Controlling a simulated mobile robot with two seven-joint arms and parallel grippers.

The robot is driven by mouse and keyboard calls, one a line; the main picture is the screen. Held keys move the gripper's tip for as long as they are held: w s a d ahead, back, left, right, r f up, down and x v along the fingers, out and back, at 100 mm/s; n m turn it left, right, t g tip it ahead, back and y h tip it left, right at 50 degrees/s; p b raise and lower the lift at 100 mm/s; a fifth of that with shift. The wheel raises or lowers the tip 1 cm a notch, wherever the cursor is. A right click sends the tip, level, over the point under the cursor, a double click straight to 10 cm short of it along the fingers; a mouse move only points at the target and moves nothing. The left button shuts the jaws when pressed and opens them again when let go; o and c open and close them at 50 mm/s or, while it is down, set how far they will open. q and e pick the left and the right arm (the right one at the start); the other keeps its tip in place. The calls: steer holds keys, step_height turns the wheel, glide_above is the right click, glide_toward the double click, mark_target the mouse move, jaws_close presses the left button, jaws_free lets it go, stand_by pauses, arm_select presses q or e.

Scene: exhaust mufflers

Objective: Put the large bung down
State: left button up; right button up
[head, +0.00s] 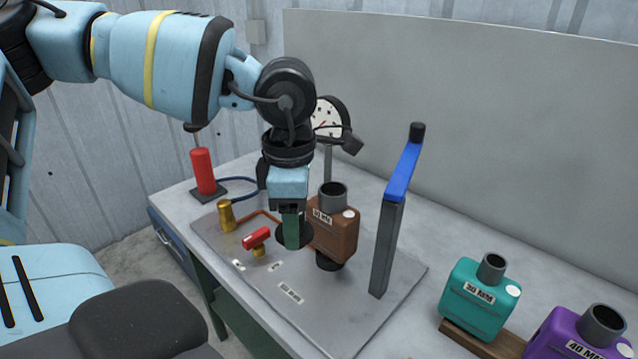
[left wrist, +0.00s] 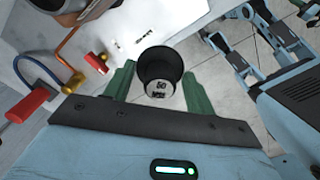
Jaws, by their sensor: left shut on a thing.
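My left gripper (head: 292,242) points down over the grey plate (head: 345,325), in front of the brown muffler (head: 333,232). It is shut on the large bung (head: 281,237), a black round piece partly hidden behind a green finger. In the left wrist view the bung (left wrist: 160,66) sits between the two green fingers, its end marked 50 MM. I cannot tell its exact height above the plate. My right gripper cannot be made out.
A red valve handle (head: 257,237) and a brass cylinder (head: 226,215) stand left of the gripper. A post with a blue lever (head: 403,174) rises on the right. A teal muffler (head: 480,297) and a purple one (head: 575,335) stand further right. The plate's front part is clear.

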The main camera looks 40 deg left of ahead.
arm_select(q)
steer(key=d+f+m, duration=0.4)
steer(key=f+m, duration=0.7)
steer(key=m, duration=0.8)
steer(key=s+a+f, duration=0.1)
steer(key=s+a, duration=0.2)
steer(key=a, duration=0.6)
steer(key=s+a, duration=0.3)
steer(key=a, duration=0.6)
steer(key=w+d+f+m, duration=0.1)
steer(key=d+m, duration=0.1)
steer(key=d, duration=0.5)
steer(key=w+d+f+m, duration=0.1)
steer(key=d+m, duration=0.1)
steer(key=d, duration=0.6)
steer(key=w+d+f+m, duration=0.1)
steer(key=d+m, duration=0.1)
steer(key=d, duration=0.5)
steer(key=shift+w+d+f, duration=0.1)
steer(key=shift+w+d, duration=0.1)
steer(key=shift+w, duration=0.15)
steer(key=shift+d+m, duration=0.3)
arm_select(e)
steer(key=shift+w+r, duration=0.1)
steer(key=shift+r, duration=0.05)
steer(key=shift+w+r, duration=0.1)
steer(key=shift+w, duration=0.05)
